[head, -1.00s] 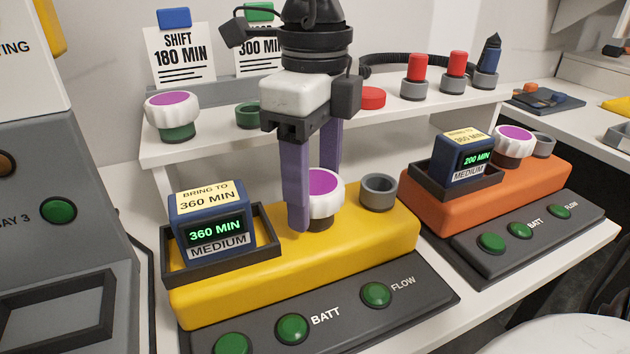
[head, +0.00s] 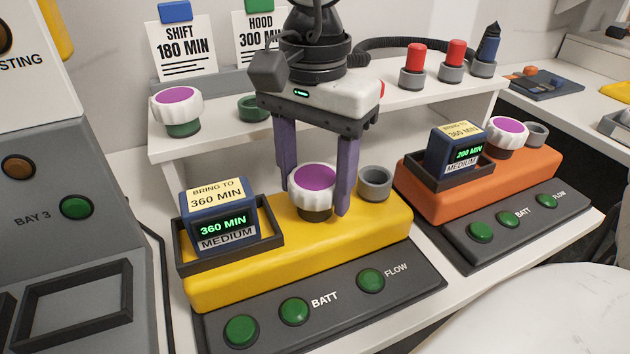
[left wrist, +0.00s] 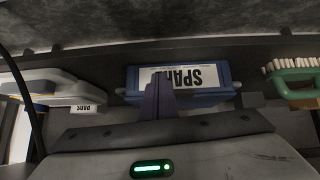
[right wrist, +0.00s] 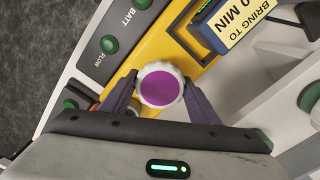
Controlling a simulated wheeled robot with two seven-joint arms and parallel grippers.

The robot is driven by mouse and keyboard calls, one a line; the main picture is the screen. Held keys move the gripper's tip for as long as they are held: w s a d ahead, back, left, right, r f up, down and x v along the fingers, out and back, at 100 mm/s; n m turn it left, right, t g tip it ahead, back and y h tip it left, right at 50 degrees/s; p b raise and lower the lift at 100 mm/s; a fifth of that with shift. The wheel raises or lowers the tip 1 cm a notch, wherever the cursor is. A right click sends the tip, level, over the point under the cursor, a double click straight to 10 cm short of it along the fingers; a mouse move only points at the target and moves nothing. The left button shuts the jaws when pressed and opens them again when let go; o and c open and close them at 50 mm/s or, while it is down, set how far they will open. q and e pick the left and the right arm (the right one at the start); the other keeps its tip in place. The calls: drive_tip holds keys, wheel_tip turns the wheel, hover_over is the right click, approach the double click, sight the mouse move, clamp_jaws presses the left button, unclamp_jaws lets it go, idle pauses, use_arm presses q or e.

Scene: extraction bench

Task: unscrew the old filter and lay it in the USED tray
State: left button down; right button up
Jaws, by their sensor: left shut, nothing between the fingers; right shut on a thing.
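A white ribbed filter with a purple top (head: 315,178) sits upright on a dark neck on the yellow unit (head: 350,232). My right gripper (head: 314,200) is shut on it from above, one finger on each side. The right wrist view shows the same filter (right wrist: 160,86) between both fingers. My left gripper (left wrist: 158,90) shows only in the left wrist view, shut and empty, in front of a blue box (left wrist: 225,76) with an upside-down label, partly covered. I see no tray marked USED.
A grey ring socket (head: 375,182) stands just right of the held filter. A blue meter (head: 218,215) sits in a dark holder to its left. Similar filters stand on the shelf (head: 176,105) and the orange unit (head: 507,133). Red-topped posts (head: 415,62) stand at the back.

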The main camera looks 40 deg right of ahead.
drive_tip(key=o, duration=1.2)
